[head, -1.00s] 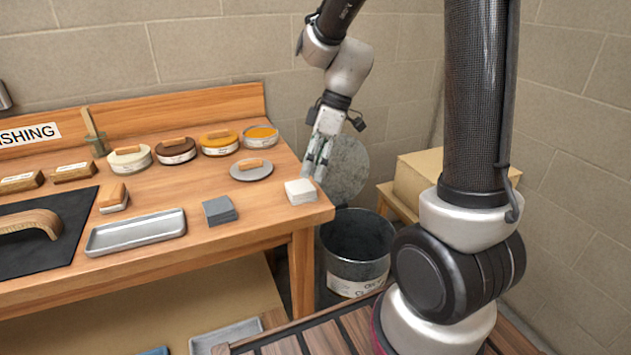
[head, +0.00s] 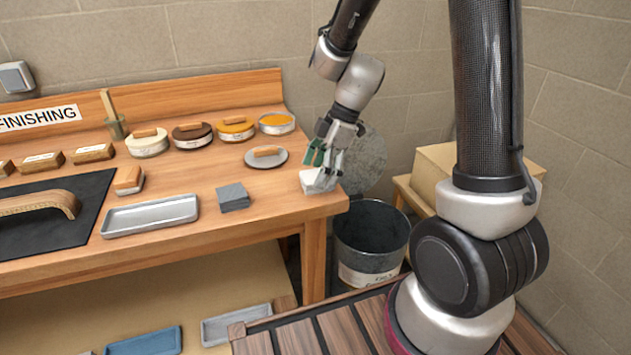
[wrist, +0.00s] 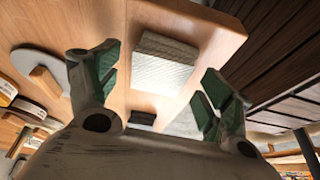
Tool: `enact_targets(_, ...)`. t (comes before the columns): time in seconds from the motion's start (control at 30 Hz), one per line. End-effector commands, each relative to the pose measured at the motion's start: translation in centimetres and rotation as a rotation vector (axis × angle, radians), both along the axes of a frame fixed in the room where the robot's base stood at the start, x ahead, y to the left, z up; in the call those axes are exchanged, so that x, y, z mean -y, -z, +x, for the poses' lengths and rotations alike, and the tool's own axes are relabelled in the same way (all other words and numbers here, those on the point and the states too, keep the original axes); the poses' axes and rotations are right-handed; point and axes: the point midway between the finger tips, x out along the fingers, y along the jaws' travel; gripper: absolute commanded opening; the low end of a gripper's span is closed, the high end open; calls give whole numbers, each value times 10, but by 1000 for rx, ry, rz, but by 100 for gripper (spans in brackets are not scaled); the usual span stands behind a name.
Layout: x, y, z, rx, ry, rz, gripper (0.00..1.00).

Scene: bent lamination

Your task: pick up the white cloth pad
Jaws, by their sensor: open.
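The white cloth pad (head: 318,181) lies near the right front corner of the wooden bench top (head: 270,200). In the wrist view the pad (wrist: 165,64) is a pale, textured square stack between and beyond the fingertips. My gripper (head: 325,163) is just above the pad in the head view, and its fingers cover part of the pad's top. In the wrist view my gripper (wrist: 160,85) is open, with one green-padded finger on each side of the pad. Nothing is held. Whether the fingertips touch the pad or the bench cannot be told.
A grey pad stack (head: 233,198) and a metal tray (head: 150,215) lie left of the pad. A grey disc with a wooden handle (head: 266,157) sits behind. A metal bin (head: 371,238) stands on the floor beside the bench's right end.

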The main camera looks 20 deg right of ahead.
Motion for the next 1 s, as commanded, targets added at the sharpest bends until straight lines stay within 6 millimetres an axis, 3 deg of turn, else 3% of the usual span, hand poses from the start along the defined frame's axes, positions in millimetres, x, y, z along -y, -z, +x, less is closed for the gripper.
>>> enact_targets(0.1,-5,10,0,0,1,0,80)
enact_targets(0.33,-5,11,0,0,1,0,80)
enact_targets(0.6,-5,11,0,0,1,0,37)
enact_targets(0.87,-5,11,0,0,1,0,37)
enact_targets(1.0,-5,-1,0,3,-1,1,37)
